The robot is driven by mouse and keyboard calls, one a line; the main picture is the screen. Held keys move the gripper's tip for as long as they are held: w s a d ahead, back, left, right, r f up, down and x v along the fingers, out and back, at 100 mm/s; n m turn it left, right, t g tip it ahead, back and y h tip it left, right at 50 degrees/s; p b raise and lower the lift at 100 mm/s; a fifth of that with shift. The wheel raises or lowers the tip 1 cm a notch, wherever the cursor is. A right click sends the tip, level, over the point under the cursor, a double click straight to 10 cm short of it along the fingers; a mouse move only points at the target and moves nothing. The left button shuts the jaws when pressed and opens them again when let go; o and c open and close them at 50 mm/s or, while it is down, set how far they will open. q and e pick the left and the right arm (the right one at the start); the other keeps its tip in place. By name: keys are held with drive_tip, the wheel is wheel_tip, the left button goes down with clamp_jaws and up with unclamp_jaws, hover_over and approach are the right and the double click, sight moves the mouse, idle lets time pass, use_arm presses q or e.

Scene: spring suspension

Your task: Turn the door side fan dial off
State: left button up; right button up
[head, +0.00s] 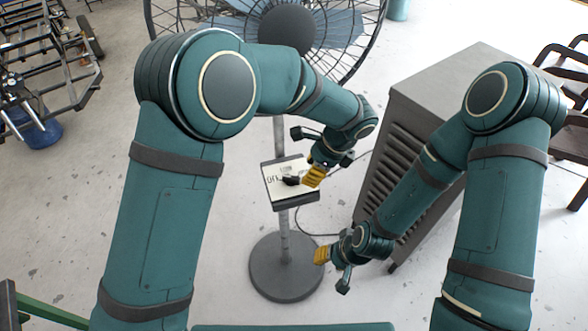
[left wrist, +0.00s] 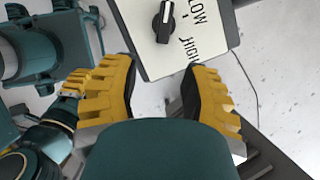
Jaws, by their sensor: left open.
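The fan dial is a black knob (head: 291,180) on a white control panel (head: 275,190) fixed to the fan's pole. In the left wrist view the dial (left wrist: 164,22) stands near the top, with LOW and HIGH printed to its right; the exact setting it points at is hard to tell. My left gripper (head: 314,176) is at the panel's right edge, close to the dial. In the left wrist view its yellow fingers (left wrist: 158,92) are spread and empty, with the dial beyond their tips, apart from them. My right gripper (head: 322,256) hangs lower, near the pole; its opening is unclear.
The large fan (head: 287,30) stands behind, on a pole with a round dark base (head: 285,267). A grey louvred cabinet (head: 440,75) is close on the right, beside my right arm. Chairs (head: 570,140) stand at far right. A metal frame cart (head: 45,60) is at left. The floor between is clear.

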use_arm(q)
drive_tip(key=s+d, duration=0.1)
drive_tip(key=d, duration=0.6)
drive_tip(key=shift+s+d, duration=0.25)
drive_tip(key=shift+s, duration=0.15)
drive_tip(key=shift+s, duration=0.1)
